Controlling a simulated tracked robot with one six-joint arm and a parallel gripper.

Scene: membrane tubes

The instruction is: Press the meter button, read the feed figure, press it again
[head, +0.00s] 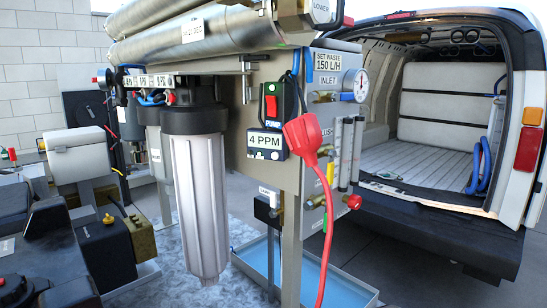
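The meter (281,154) is a small dark blue box on the front of the grey panel, below the pump switch. Its white display (264,141) reads "4 PPM". I cannot pick out my gripper in the head view.
A red rocker switch (271,106) marked PUMP sits right above the meter. A grey filter housing (200,205) hangs at left of the panel. A round gauge (360,85) and flow tubes (347,150) are at right. A blue tray (345,292) lies below. An open van (430,120) stands behind.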

